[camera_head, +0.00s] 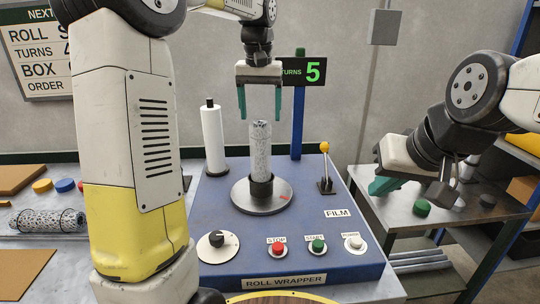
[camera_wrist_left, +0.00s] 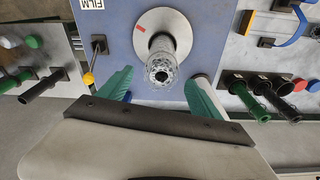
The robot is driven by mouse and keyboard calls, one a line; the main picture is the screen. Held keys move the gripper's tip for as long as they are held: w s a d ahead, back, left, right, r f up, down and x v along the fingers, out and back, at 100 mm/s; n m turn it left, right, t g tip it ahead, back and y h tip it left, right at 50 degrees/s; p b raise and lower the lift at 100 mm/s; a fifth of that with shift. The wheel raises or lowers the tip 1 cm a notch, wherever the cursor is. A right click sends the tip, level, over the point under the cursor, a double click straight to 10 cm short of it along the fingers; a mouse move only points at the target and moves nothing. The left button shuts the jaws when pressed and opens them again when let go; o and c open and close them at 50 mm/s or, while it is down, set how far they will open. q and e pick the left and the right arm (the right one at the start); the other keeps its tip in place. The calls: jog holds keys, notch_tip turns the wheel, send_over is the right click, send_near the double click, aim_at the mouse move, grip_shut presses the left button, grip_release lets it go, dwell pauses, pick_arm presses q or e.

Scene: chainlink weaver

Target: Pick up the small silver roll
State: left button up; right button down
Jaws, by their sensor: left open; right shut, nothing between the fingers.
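A silver, speckled mesh roll (camera_head: 261,148) stands upright in a black holder on the wrapper's round turntable plate (camera_head: 240,199). In the left wrist view its top end (camera_wrist_left: 160,70) shows between the fingertips. My left gripper (camera_head: 260,118) is open above it, its teal fingers pointing down on either side, tips about level with the roll's top. They look apart from the roll. My right gripper (camera_head: 380,186) is shut and empty at the right.
A white film roll (camera_head: 214,140) stands behind the turntable. A yellow-knobbed lever (camera_head: 325,165) stands at its right. The blue wrapper (camera_head: 215,260) has several front buttons. A sign (camera_head: 303,72) on a post reads TURNS 5. A side table (camera_head: 450,205) with small items stands at the right.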

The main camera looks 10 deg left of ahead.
aim_at(261, 132)
pick_arm(q)
jog(key=f, duration=0.4)
jog(key=w+f, duration=0.1)
jog(key=f, duration=0.2)
jog(key=shift+a, duration=0.1)
grip_shut()
